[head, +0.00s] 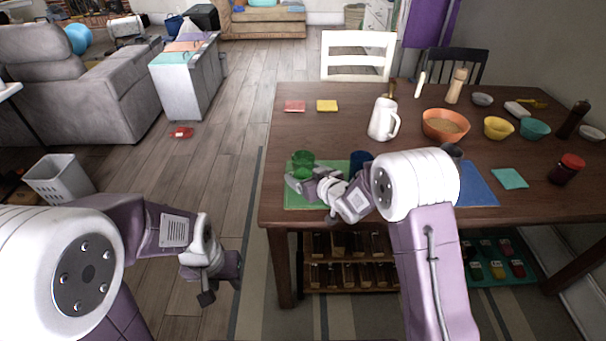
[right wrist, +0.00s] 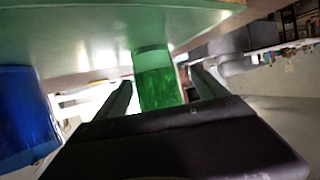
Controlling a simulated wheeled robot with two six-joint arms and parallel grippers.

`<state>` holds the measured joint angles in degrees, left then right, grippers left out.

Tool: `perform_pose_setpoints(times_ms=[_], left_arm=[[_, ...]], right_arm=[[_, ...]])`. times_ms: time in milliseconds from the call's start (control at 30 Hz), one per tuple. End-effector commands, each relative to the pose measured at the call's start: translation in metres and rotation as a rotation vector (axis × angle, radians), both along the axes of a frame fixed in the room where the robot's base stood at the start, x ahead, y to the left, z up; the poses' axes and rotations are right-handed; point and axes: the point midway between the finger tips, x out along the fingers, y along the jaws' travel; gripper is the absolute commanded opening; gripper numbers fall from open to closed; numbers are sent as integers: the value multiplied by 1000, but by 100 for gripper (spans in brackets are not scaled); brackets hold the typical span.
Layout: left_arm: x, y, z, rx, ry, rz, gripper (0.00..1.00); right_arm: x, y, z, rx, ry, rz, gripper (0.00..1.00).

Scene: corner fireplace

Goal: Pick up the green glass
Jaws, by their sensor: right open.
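The green glass (head: 303,160) stands on a green placemat (head: 300,201) at the near left corner of the wooden table. My right gripper (head: 312,190) is at the near side of the glass, low over the placemat. In the right wrist view the green glass (right wrist: 160,80) shows between the two spread fingers of the right gripper (right wrist: 162,92), with visible gaps on both sides. The fingers are not closed on it. My left gripper (head: 222,285) hangs over the floor, left of the table; its jaw opening is unclear.
A blue cup (head: 360,160) stands right of the glass, partly behind my right arm; it also shows in the right wrist view (right wrist: 22,115). A white pitcher (head: 382,120) and an orange bowl (head: 445,125) stand further back. The table's left edge is close to the glass.

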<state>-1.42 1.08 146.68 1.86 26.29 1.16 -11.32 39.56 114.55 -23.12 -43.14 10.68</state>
Motion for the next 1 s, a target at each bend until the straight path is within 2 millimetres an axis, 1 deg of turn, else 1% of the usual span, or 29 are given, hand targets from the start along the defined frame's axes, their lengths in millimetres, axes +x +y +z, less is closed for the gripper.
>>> perform_pose_setpoints(times_ms=[33,200,400,500,733,767,800,867,900,967,1000], left_arm=[[0,0,-1,0,0,0,36],[0,0,-2,0,0,0,36],[0,0,-8,0,0,0,36],[0,0,-9,0,0,0,36],[0,0,-9,0,0,0,36],[0,0,-9,0,0,0,36],[0,0,-9,0,0,0,36],[0,0,-9,0,0,0,36],[0,0,-9,0,0,0,36],[0,0,-9,0,0,0,36],[0,0,-9,0,0,0,36]], right_arm=[[4,2,-3,0,1,0,82],[10,4,-6,1,0,0,82],[41,15,-20,0,-1,0,82],[49,19,-23,0,0,-1,82],[50,20,-23,0,1,-1,82],[50,20,-23,0,1,-1,74],[50,20,-23,0,1,-1,63],[50,20,-23,0,1,-1,46],[50,20,-23,0,1,-1,35],[50,20,-23,0,1,-1,18],[50,20,-23,0,1,-1,7]])
